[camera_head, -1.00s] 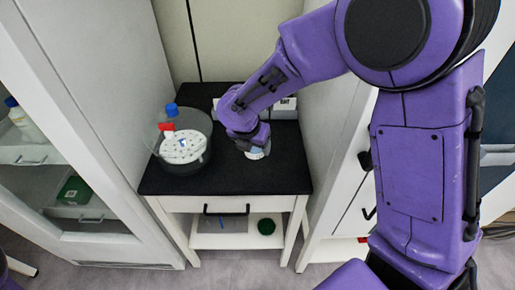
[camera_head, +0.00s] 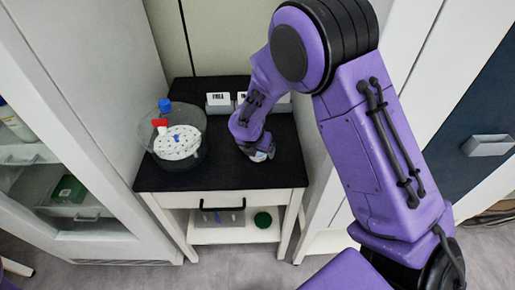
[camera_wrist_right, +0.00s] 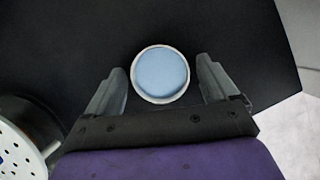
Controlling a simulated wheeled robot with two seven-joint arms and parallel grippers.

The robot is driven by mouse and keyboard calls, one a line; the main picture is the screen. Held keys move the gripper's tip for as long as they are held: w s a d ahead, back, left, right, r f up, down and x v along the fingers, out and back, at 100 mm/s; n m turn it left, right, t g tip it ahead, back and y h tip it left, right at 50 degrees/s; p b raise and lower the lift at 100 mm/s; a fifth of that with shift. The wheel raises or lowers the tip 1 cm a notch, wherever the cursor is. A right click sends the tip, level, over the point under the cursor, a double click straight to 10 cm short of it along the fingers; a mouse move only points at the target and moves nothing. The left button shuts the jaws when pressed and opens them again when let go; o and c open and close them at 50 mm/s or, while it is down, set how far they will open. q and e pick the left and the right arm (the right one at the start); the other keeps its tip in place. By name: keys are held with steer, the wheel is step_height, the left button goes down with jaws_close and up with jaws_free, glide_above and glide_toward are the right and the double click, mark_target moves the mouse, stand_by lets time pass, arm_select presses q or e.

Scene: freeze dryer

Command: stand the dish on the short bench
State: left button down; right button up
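The dish (camera_wrist_right: 160,74) is round with a pale rim and light blue inside. In the right wrist view it lies between the two fingers of my right gripper (camera_wrist_right: 160,88), with a dark gap on each side, so the fingers do not touch it. In the head view the right gripper (camera_head: 259,152) points down at the right part of the short bench (camera_head: 230,175), which has a black top. There the dish (camera_head: 259,156) shows only in part under the gripper. It looks to be on the bench top. My left gripper is not in view.
A clear round vessel with a white perforated disc (camera_head: 178,143) stands at the bench's left, with red and blue parts at its back. White labelled boxes (camera_head: 219,102) stand along the back. Tall cabinets flank the bench. The front middle of the top is clear.

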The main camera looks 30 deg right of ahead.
steer(key=shift+r, duration=0.2)
steer(key=v, duration=1.2)
steer(key=shift+p, duration=0.45)
steer(key=shift+w+d, duration=0.1)
stand_by(0.3)
